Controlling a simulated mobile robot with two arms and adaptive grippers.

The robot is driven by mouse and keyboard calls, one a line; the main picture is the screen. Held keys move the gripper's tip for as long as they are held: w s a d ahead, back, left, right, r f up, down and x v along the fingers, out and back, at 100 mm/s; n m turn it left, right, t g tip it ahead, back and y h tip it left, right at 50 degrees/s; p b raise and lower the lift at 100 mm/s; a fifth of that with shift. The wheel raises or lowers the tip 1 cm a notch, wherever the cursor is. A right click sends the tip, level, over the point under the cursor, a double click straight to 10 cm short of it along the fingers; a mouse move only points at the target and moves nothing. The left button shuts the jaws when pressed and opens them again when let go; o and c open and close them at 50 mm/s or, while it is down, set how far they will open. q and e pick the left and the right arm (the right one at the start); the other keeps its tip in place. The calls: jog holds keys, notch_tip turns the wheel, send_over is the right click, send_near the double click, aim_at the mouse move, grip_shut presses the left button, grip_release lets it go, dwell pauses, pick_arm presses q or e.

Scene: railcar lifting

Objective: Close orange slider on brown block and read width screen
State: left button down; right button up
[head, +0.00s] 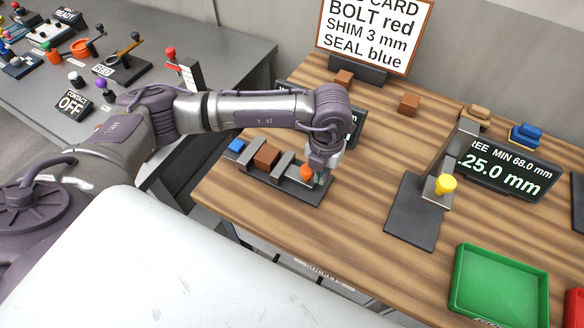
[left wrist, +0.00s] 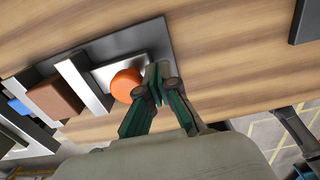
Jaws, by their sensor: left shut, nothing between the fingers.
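The orange slider knob (head: 306,172) sits on a grey slide of a dark gauge base. The brown block (head: 266,157) lies between the gauge's upright grey plates. My left gripper (head: 326,174) is shut and empty, low beside the knob on the side away from the block. Its fingertips (left wrist: 158,84) are close to the knob; contact is unclear. A dark screen (head: 357,127) behind my arm is mostly hidden, its reading not visible. My right gripper is not in view.
A blue block (head: 236,146) lies at the gauge's left end. To the right stand a yellow-knobbed device (head: 445,184), a screen reading 25.0 mm (head: 508,178) and a green tray (head: 500,285). A card sign (head: 374,35) stands behind. Bare wood lies right of the gauge.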

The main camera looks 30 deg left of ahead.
pick_arm(q)
jog(key=shift+a, duration=0.1)
dwell(0.3)
jog(key=shift+w+a, duration=0.1)
jog(key=shift+a, duration=1)
jog(key=shift+d+r, duration=0.3)
jog(key=shift+d, duration=0.2)
jog(key=shift+d+r, duration=0.25)
jog(key=shift+d, duration=0.2)
notch_tip(320, 180, up, 7)
jog(key=p, duration=0.3)
jog(key=shift+f, duration=0.1)
dwell(0.5)
